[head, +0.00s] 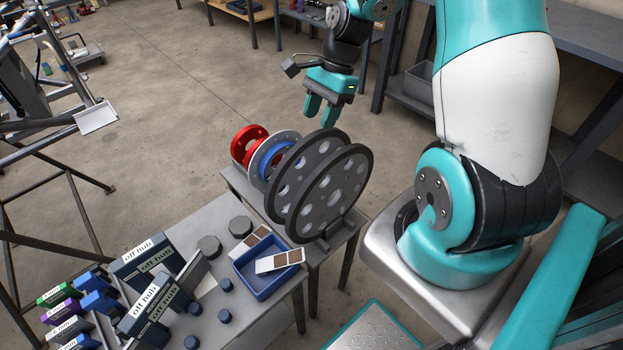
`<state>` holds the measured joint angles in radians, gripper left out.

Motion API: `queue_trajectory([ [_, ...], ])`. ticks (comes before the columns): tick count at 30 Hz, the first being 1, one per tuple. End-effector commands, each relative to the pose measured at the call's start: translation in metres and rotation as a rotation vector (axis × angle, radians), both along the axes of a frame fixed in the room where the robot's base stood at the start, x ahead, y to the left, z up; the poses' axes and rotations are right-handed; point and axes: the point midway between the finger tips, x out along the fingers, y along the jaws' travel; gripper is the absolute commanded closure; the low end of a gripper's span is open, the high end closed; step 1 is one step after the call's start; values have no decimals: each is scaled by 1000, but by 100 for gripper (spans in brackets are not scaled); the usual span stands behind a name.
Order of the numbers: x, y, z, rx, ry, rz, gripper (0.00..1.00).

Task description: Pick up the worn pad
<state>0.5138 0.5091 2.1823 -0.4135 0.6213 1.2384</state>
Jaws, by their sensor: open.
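Two pale pads with brown blocks show at the bench's far right. One pad (280,261) lies tilted across the blue tray (254,287), over its rim. The other pad (249,243) lies at the tray's far left edge, partly hidden. I cannot tell from here which is worn. My gripper (320,121) is open and empty, its teal fingers pointing down. It is well above and beyond the pads, in the picture just behind the top of the dark discs.
Large dark drilled discs (331,190), with blue and red discs (246,143) behind, stand upright on a stand beside the bench. Boxes labelled "off hub" (147,260), dark hexagonal pieces (209,248) and small blue cylinders (224,315) crowd the bench (262,332). Open floor lies beyond.

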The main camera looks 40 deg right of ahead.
Motion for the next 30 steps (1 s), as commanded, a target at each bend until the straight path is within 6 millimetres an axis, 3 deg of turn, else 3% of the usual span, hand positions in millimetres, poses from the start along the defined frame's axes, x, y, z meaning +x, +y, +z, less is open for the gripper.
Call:
queue_trajectory([
  [3, -1, 8, -18, 2, 2, 2, 57],
  [10, -1, 14, -32, 0, 1, 2, 57],
  [18, -1, 31, -68, 1, 1, 3, 57],
  [27, -1, 33, -73, -1, -1, 2, 57],
  [30, -1, 33, -73, -1, -1, 2, 78],
])
